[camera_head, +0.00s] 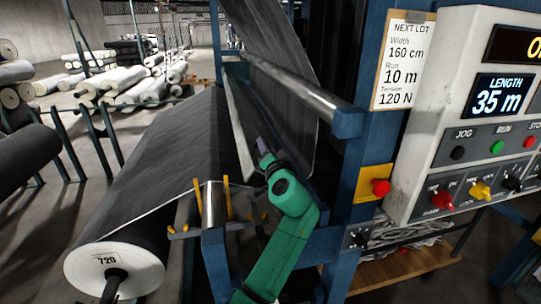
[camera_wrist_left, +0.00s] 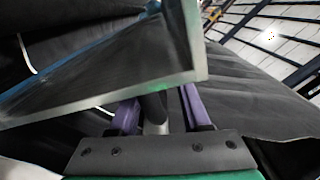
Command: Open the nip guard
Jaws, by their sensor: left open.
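A long dark panel with a pale edge (camera_head: 238,125), which looks like the nip guard, runs along the machine below the chrome roller (camera_head: 300,85). My left gripper (camera_head: 264,155), with purple fingers on a green arm, is at the near end of this panel. In the left wrist view the panel (camera_wrist_left: 110,75) crosses close in front of the gripper and hides the fingertips. The two purple fingers (camera_wrist_left: 158,108) stand apart there, with a dark and grey rod-like part between them. I cannot tell whether they touch it. My right gripper is not in view.
A large dark roll (camera_head: 115,268) marked 720 feeds a grey web (camera_head: 160,150) at left. A blue frame post (camera_head: 378,140) and a control panel (camera_head: 475,120) stand at right. Yellow pegs (camera_head: 227,198) rise beside my arm. More rolls lie behind.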

